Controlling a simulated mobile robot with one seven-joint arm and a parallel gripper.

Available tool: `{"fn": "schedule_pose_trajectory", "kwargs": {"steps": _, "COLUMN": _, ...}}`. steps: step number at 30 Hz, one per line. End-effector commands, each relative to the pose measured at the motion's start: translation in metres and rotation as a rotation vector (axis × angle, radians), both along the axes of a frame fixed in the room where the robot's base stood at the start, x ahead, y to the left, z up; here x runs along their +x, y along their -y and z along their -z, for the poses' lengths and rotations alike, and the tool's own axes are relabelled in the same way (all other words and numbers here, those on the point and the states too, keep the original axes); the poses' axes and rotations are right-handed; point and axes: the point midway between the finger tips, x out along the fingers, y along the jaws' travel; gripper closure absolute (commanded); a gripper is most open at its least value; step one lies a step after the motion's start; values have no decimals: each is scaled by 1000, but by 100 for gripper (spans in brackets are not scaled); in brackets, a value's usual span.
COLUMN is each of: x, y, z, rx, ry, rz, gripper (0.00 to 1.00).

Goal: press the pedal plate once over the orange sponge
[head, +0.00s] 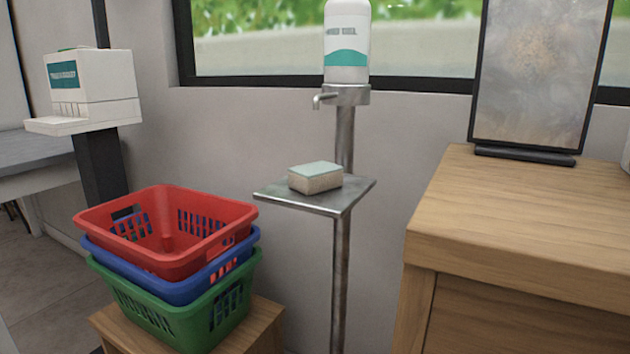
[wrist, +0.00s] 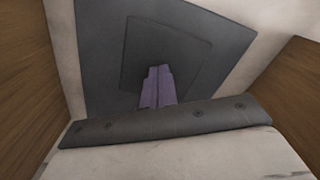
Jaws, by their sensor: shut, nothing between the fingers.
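My gripper (wrist: 158,72) is shut and empty, with purple fingers, in the wrist view. It points at a small dark square plate (wrist: 180,38), which looks like the pedal plate. That plate lies on or over a larger dark plate (wrist: 98,60). The fingers cover its near part, and I cannot tell whether they touch it. In the head view a sponge (head: 316,182) with a pale green top and tan body lies on a metal tray (head: 330,204). It does not look plainly orange. Above the tray is a pump spout (head: 322,99) under a white bottle (head: 346,45).
Stacked red (head: 165,255), blue and green baskets stand on a low wooden stand (head: 262,325) to the left. A wooden counter (head: 540,215) stands to the right. In the wrist view, wood flanks the pale floor on both sides.

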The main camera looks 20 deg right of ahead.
Motion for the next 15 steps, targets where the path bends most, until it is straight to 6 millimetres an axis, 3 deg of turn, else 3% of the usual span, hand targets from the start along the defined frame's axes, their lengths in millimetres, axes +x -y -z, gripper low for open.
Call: {"fn": "schedule_pose_trajectory", "kwargs": {"steps": 15, "x": 1, "y": -1, "z": 20, "rx": 3, "ry": 3, "rz": 1, "gripper": 100}}
